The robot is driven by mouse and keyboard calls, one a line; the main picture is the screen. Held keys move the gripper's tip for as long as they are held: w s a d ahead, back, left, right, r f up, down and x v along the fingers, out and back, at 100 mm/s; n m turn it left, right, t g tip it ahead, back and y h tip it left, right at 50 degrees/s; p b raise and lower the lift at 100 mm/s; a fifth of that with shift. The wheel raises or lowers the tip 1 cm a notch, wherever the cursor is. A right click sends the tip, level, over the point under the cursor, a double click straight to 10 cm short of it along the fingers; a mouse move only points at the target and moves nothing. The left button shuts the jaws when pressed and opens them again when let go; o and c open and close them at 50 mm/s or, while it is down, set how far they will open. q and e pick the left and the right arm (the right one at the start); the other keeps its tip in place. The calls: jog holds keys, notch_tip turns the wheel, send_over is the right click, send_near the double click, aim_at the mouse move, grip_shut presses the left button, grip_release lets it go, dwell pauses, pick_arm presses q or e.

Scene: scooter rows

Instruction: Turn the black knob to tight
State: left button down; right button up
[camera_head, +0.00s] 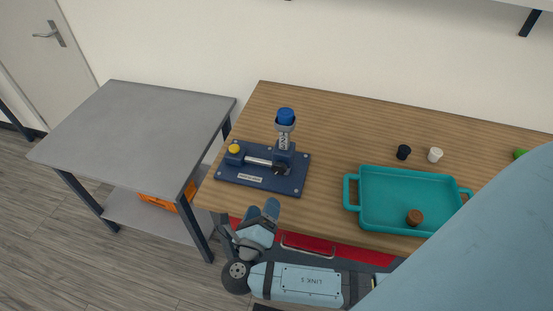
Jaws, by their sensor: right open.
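A dark blue fixture (230,172) stands near the left end of the wooden table, with a blue-capped upright (286,117) and a yellow button (234,149). The black knob (281,169) is on the front of its upright block, beside a pale horizontal rod. I cannot tell which setting the knob points to. My right gripper (262,208) is open and empty, in front of the table's front edge, below the fixture in the picture and apart from the knob. My left gripper is not in view.
A teal tray (407,171) with a brown round piece (414,217) sits to the right. A small black cylinder (403,152) and a white one (435,155) stand behind it. A bare grey table (140,125) is at the left. Wood between fixture and tray is clear.

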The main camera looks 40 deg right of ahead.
aim_at(278, 171)
jog(key=shift+n, duration=0.4)
jog(key=p+x, duration=0.1)
jog(key=x, duration=1.2)
jog(key=shift+d, duration=0.35)
jog(key=shift+s, duration=0.1)
jog(key=c, duration=0.9)
